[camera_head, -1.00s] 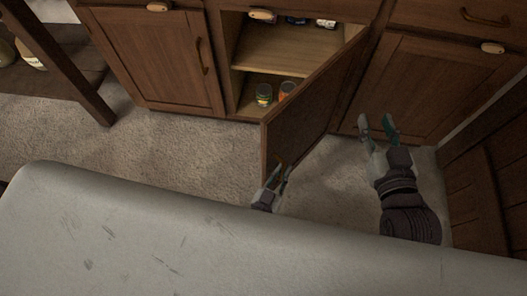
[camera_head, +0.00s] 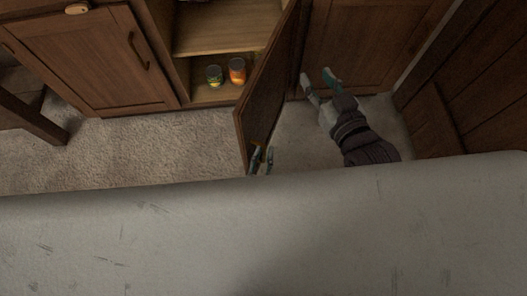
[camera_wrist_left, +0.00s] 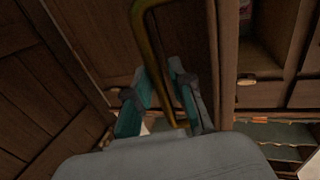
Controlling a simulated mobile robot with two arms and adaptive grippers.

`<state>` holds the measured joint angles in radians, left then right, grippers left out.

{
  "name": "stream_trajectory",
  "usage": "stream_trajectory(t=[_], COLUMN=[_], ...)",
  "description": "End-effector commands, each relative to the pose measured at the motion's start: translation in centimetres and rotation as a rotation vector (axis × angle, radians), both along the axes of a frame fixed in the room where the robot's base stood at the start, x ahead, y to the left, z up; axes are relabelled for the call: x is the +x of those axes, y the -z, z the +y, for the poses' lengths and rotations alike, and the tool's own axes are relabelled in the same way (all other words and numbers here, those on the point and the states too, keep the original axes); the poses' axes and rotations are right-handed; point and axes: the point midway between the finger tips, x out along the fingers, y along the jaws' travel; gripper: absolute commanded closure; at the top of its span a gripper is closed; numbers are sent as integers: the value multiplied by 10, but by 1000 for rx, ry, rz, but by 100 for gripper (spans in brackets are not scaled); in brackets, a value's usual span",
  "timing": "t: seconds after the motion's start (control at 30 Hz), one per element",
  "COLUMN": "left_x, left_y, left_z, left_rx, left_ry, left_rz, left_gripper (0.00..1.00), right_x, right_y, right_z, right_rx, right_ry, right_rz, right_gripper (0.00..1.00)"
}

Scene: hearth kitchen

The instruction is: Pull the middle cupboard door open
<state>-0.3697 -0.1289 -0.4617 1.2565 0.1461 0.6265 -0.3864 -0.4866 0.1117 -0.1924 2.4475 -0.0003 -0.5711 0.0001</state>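The middle cupboard door (camera_head: 266,95) is brown wood and stands wide open, swung out toward me from its right side. My left gripper (camera_head: 263,153) is at the door's near edge, low down. In the left wrist view the brass bar handle (camera_wrist_left: 145,40) runs down between the two fingers of the left gripper (camera_wrist_left: 163,72). These fingers are apart and do not look clamped on the bar. My right gripper (camera_head: 317,79) is open and empty, right of the door, in front of the right cupboard (camera_head: 372,40).
Inside the cupboard, a green-yellow jar (camera_head: 214,76) and an orange jar (camera_head: 237,70) stand on the bottom. The left cupboard door (camera_head: 85,55) is shut. A wooden wall (camera_head: 480,80) bounds the right. Carpet (camera_head: 150,150) is clear left of the door.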

Motion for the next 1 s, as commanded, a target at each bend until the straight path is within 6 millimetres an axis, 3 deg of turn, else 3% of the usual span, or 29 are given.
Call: stream_trajectory(t=[0.27, 0.73, 1.0], left_x=[-5, -90, -114], left_y=[1, 1, 0], left_z=[2, 29, 36], left_rx=[0, 0, 0], left_ry=[0, 0, 0], left_rz=[1, 3, 0], left_gripper=[78, 78, 78], right_x=[0, 0, 0], right_y=[-1, 0, 0], right_z=[1, 1, 0], right_rx=[1, 1, 1], right_ry=[-3, -1, -1], right_rz=[-4, -2, -2], right_gripper=[60, 60, 60])
